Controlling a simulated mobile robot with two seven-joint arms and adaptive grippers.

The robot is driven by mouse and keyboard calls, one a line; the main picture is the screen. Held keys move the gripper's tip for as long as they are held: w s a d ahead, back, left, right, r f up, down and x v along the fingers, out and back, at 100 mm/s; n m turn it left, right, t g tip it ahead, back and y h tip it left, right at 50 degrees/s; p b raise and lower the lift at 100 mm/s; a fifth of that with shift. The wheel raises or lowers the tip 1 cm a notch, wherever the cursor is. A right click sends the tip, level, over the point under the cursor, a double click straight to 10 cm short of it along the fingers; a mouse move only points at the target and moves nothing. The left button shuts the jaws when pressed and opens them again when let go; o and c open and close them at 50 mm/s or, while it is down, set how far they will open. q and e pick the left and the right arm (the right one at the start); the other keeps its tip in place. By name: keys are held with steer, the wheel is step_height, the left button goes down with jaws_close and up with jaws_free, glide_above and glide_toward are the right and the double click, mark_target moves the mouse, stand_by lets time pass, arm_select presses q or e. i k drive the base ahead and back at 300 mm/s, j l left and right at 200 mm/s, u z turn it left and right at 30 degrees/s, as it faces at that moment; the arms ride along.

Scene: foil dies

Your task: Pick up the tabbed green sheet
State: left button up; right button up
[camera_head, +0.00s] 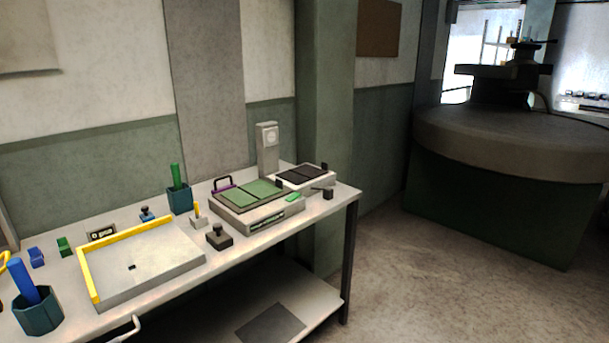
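Two green panels lie side by side on top of a low grey box on the bench; I see the left panel (237,197) and the right panel (264,188). A small bright green piece (294,197) shows at the box's right end. I cannot tell whether it is the tab of a green sheet or a separate part. The grey box (262,219) has a slot in its front face and a dark handle at its back left. Neither of my grippers is in view.
A white tray with a yellow rim (90,272) fills the bench's left part. A dark cup (180,202) holds a green rod; another cup (39,313) holds a blue rod. A dark stamp (219,237) stands before the box. A grey post (267,150) rises behind it.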

mark_target(246, 195)
steer(key=i+l+z, duration=0.1)
steer(key=z, duration=0.3)
steer(key=i+z, duration=0.15)
steer(key=z, duration=0.2)
steer(key=i+l+z, duration=0.1)
steer(key=z, duration=0.3)
steer(key=i, duration=2.9)
steer(key=i+l+u, duration=0.1)
steer(key=i, duration=1.35)
steer(key=i+u, duration=0.1)
steer(key=u, duration=0.8)
steer(key=i+l+u, duration=0.1)
steer(key=u, duration=1.95)
